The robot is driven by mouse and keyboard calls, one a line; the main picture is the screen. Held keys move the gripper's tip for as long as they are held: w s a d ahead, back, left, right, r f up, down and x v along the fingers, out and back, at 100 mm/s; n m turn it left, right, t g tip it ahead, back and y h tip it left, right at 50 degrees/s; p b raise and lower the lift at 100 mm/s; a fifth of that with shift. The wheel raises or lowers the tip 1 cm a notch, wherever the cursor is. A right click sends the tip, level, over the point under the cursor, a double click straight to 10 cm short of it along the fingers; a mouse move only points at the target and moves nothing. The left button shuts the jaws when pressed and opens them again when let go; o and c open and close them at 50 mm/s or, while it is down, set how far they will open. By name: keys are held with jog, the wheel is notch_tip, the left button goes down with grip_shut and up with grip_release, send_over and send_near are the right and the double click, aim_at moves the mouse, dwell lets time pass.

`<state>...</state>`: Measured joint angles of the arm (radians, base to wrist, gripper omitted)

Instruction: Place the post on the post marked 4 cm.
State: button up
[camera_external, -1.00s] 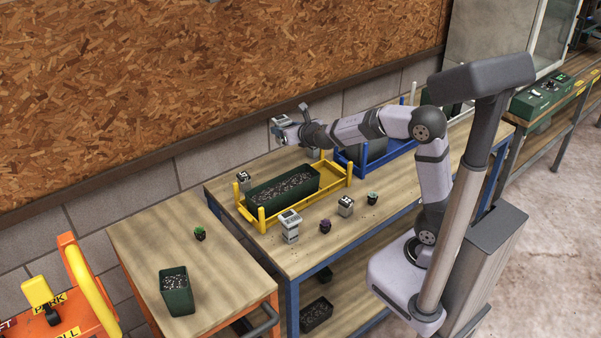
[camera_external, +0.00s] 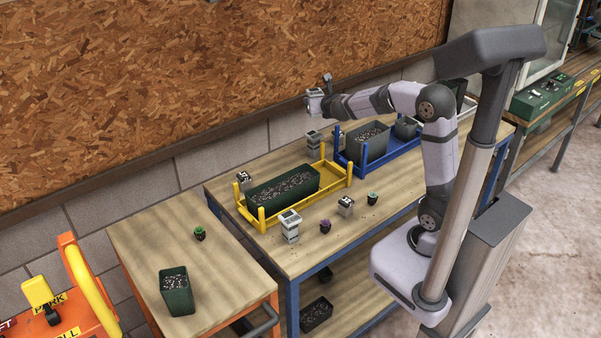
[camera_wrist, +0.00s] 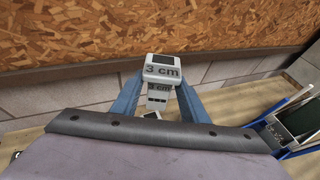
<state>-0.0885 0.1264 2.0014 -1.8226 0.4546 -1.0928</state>
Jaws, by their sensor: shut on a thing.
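My gripper (camera_external: 322,96) is shut on a grey-white post and holds it in the air near the back wall. In the wrist view, the held post (camera_wrist: 164,68) sits between the two blue fingers and reads "3 cm". Below it in the external view, another grey post (camera_external: 313,141) stands on the table at the back, apart from the held one. Other posts stand by the yellow tray's left end (camera_external: 244,178), at its front corner (camera_external: 290,226) and to the right of that (camera_external: 345,206). I cannot read a 4 cm mark on any of them.
A yellow tray (camera_external: 334,188) holds a long green planter (camera_external: 283,188). A blue tray (camera_external: 385,158) with grey pots is at the back right. Small plants (camera_external: 325,226) (camera_external: 372,198) stand near the table's front. The board wall (camera_external: 200,80) is close behind my gripper.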

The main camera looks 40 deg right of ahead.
jog(key=shift+f+b, duration=0.9)
jog(key=shift+f, duration=2.85)
jog(key=shift+f, duration=0.15)
jog(key=o, duration=1.1)
jog(key=shift+r, duration=0.2)
jog(key=v, duration=1.2)
jog(key=shift+p, duration=0.3)
